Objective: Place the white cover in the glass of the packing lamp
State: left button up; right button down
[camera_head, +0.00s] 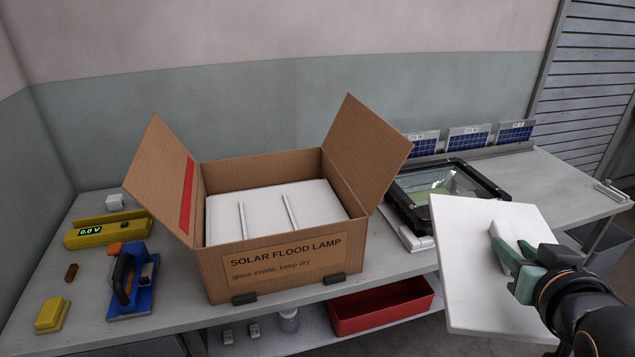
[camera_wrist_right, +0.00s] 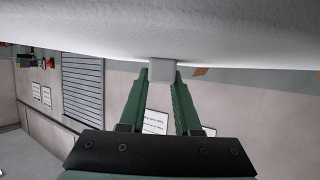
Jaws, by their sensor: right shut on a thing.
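My right gripper (camera_head: 512,262) is shut on the block-like grip of the white cover (camera_head: 475,285), a flat square panel. The cover is held tilted in front of the bench's right part. In the right wrist view the green fingers (camera_wrist_right: 162,80) close on the small white grip (camera_wrist_right: 162,70), and the cover's underside or face (camera_wrist_right: 160,35) fills the top. The lamp (camera_head: 405,212) with a black frame and glass (camera_head: 440,185) lies on the bench behind the cover, which hides its near right part. My left gripper is not in view.
An open cardboard box (camera_head: 282,275) marked SOLAR FLOOD LAMP stands mid-bench with a white slotted insert (camera_head: 270,210) inside. A yellow meter (camera_head: 105,230) and a blue tool (camera_head: 135,285) lie left. Small solar panels (camera_head: 468,138) stand behind the lamp. A red bin (camera_head: 380,310) sits below.

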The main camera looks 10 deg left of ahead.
aim_at(443, 187)
jog(key=j+u, duration=0.1)
jog(key=u, duration=0.3)
jog(key=j+u, duration=0.1)
jog(key=u, duration=0.3)
jog(key=j+u, duration=0.1)
jog(key=u, duration=0.25)
jog(key=i+l+u, duration=0.2)
jog(key=i, duration=0.4)
jog(key=j, duration=0.1)
